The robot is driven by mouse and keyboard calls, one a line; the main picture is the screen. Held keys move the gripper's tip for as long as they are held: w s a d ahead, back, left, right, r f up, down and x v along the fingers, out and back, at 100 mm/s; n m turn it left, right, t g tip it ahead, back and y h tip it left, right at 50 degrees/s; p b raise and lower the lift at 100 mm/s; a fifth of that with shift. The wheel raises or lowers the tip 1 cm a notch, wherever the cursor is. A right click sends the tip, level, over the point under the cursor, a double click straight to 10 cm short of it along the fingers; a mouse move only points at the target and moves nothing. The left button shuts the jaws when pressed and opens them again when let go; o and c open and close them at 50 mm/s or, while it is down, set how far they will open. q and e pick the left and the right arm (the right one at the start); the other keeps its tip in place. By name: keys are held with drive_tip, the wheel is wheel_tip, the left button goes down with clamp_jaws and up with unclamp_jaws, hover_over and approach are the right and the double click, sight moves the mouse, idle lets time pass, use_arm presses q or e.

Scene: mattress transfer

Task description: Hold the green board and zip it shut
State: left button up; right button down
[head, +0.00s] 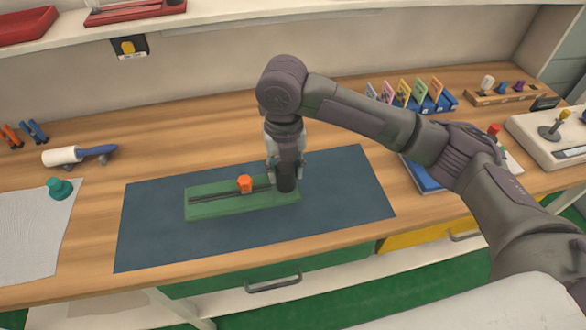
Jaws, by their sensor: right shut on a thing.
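The green board (215,205) lies flat on a dark blue mat (160,225), near the middle of the workbench. A dark zip track (220,195) runs along the board. An orange zip slider (245,184) sits on the track, left of my right gripper. My right gripper (287,172) points down at the board's right end. It is shut on a dark upright handle (286,183) there; its fingers partly hide the handle and that end of the board. My left gripper is not in view.
A teal knob-shaped object (60,188) and a white roller (62,156) lie at the left. A blue rack of coloured cards (415,97) and a joystick box (550,132) stand at the right. The mat is clear left and right of the board.

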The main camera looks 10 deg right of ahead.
sight(266, 191)
drive_tip(key=shift+w+a+p, duration=0.2)
drive_tip(key=shift+w+a, duration=0.55)
drive_tip(key=shift+a, duration=0.35)
drive_tip(key=shift+w+a+p, duration=0.15)
drive_tip(key=shift+w+a, duration=0.6)
drive_tip(key=shift+a, duration=0.3)
drive_tip(key=shift+f+b, duration=1.95)
drive_tip(key=shift+f, duration=3.3)
